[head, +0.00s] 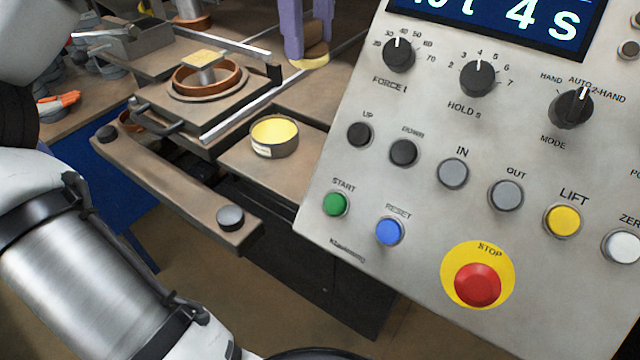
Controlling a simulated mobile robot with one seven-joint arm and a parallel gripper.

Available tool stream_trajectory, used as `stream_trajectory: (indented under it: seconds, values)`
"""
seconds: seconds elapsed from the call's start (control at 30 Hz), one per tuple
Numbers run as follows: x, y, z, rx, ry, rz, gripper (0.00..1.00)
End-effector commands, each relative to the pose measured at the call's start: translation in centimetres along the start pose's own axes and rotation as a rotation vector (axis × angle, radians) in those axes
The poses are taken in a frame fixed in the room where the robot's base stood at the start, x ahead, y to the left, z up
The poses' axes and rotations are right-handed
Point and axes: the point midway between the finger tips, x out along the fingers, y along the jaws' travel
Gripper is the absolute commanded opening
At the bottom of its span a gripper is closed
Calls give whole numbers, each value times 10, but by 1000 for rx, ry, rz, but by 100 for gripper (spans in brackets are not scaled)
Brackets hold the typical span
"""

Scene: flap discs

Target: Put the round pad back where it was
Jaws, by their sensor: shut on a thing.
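My gripper (308,52) shows at the top centre as two purple fingers pointing down, with its upper part cut off by the frame. It is shut on a round pad (311,63), tan with a pale yellow edge, at the fingertips. The fingers hide part of the pad. I cannot tell whether the pad touches the surface beneath it. A round tin (275,150) with a yellow inside and a pale label stands on the brown machine surface, nearer and to the left of my gripper.
A fixture with a copper-coloured ring (190,86) and a small yellow-topped block (204,58) sits left of my gripper, beside metal rails (233,112). A large control panel (420,210) with knobs and buttons fills the right.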

Motion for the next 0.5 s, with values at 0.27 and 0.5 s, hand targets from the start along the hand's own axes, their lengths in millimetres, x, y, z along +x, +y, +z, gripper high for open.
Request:
stream_trajectory:
  seconds: [0.27,0.5]
  values:
    - [59,0,-1,18,6,1,19]
    - [120,0,-1,15,4,0,19]
